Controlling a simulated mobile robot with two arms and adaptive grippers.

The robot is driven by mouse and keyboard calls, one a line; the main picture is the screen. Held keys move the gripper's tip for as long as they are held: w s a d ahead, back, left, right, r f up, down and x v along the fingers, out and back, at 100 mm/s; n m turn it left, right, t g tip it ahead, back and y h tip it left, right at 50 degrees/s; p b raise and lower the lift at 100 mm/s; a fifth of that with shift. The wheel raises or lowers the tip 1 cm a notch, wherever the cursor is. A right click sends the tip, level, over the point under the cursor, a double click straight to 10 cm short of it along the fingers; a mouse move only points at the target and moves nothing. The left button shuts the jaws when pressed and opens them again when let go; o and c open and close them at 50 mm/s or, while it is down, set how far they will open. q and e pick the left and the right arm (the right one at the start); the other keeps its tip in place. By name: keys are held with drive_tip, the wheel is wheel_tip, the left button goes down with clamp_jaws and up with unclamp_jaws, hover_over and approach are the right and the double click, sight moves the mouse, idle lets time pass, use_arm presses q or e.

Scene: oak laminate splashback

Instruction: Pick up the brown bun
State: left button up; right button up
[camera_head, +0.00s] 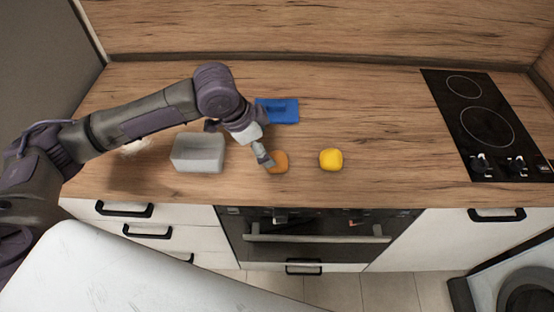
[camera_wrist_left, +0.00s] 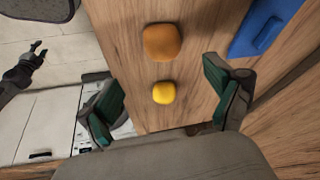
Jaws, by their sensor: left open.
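The brown bun (camera_head: 281,161), orange-brown and rounded, lies on the wooden counter near its front edge. My left gripper (camera_head: 266,161) is open above its left side and hides part of it in the head view. In the left wrist view the whole bun (camera_wrist_left: 162,42) shows beyond the open fingers (camera_wrist_left: 165,78), not between them. I cannot tell the exact height gap. A dark gripper, seemingly my right one (camera_wrist_left: 37,54), is small at the left of the wrist view, away from the counter; its jaws are too small to judge.
A yellow rounded item (camera_head: 331,159) lies right of the bun. A grey box-shaped container (camera_head: 198,153) stands to the left, under my forearm. A blue flat item (camera_head: 280,110) lies behind. A black hob (camera_head: 488,127) is at the far right. The counter between yellow item and hob is clear.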

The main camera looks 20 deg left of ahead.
sight(274, 157)
use_arm(q)
drive_tip(key=x, duration=0.4)
drive_tip(key=shift+f, duration=0.2)
drive_tip(key=x, duration=0.1)
drive_tip(key=p+x, duration=0.1)
drive_tip(key=x, duration=0.2)
drive_tip(key=shift+w+a+f+p, duration=0.15)
drive_tip(key=shift+a+f+p, duration=0.1)
drive_tip(key=shift+p, duration=0.15)
drive_tip(key=shift+w+d+f, duration=0.1)
drive_tip(key=shift+w+f, duration=0.1)
drive_tip(key=shift+f, duration=0.25)
drive_tip(key=c, duration=1.2)
drive_tip(key=shift+r, duration=0.1)
drive_tip(key=shift+c, duration=0.2)
